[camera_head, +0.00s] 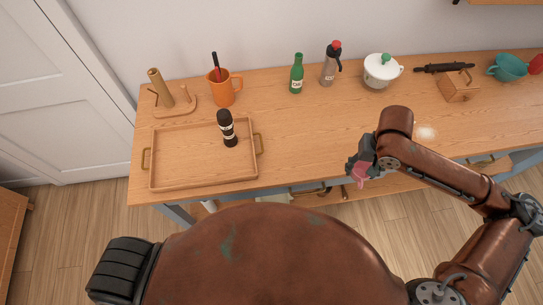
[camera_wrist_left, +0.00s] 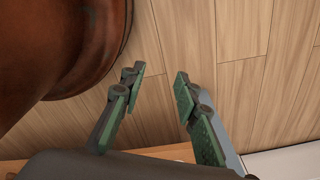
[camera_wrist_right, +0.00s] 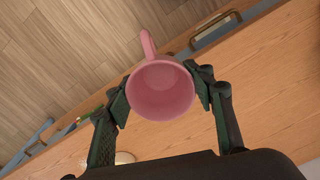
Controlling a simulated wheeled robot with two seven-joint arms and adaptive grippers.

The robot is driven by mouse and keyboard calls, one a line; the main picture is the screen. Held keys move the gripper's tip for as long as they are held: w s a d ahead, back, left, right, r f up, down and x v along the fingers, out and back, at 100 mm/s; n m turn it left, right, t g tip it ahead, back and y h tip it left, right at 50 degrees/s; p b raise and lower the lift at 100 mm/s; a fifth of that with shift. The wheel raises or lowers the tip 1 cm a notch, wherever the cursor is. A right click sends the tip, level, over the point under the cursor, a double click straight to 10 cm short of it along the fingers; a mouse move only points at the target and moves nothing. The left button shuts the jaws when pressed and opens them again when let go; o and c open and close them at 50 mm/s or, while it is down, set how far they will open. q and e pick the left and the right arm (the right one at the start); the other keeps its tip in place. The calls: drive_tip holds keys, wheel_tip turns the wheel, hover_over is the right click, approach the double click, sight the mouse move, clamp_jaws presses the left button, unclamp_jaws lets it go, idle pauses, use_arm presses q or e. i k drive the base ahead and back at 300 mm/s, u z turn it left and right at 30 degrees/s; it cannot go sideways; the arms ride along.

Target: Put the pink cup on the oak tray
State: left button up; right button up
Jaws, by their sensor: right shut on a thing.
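The pink cup (camera_wrist_right: 160,91) is between the fingers of my right gripper (camera_wrist_right: 161,92), which is shut on it; its open mouth faces the right wrist camera. In the head view the pink cup (camera_head: 359,171) shows small below my right gripper (camera_head: 357,160), near the table's front edge and right of the tray. The oak tray (camera_head: 180,184) lies on the left part of the table, with brass handles at both ends. My left gripper (camera_wrist_left: 160,88) is open and empty over the floor in the left wrist view.
An orange mug (camera_head: 222,94) and a wooden stand (camera_head: 175,105) are behind the tray. A green bottle (camera_head: 297,75), grey bottle (camera_head: 330,66) and white pot (camera_head: 379,73) stand along the back. A wooden box (camera_head: 460,86) is at right. The table's middle is clear.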

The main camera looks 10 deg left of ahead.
sight(180, 148)
drive_tip(key=k, duration=1.05)
drive_tip(key=u, duration=2.05)
drive_tip(key=i, duration=1.7)
drive_tip(key=z, duration=0.95)
